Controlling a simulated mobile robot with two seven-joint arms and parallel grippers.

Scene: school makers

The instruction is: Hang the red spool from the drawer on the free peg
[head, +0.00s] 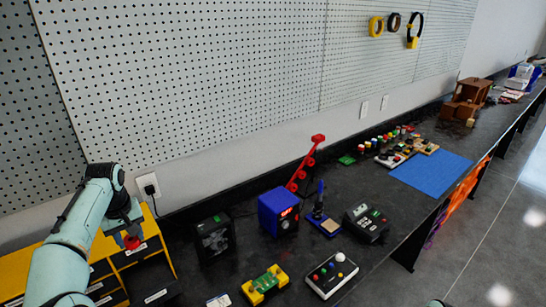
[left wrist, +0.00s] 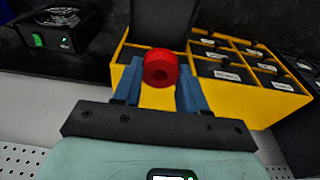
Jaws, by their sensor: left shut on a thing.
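The red spool (head: 131,241) is in my left gripper (head: 128,236), low over the yellow drawer cabinet (head: 20,262) at the left of the head view. In the left wrist view the spool (left wrist: 160,67) sits between the two blue fingers, its round end with the hole facing the camera. A black drawer (left wrist: 160,22) sticks out from the cabinet (left wrist: 230,97) beyond the spool. On the pegboard (head: 200,80), a yellow ring (head: 376,27) and a dark ring (head: 394,22) hang far right. I cannot make out a free peg. My right gripper is not in view.
The black bench holds a blue box (head: 278,212), a red jointed arm (head: 306,165), a black device (head: 214,238), a yellow device (head: 265,284) and a button box (head: 331,274). A yellow-and-black headset (head: 414,32) hangs beside the rings. A blue mat (head: 430,172) lies farther right.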

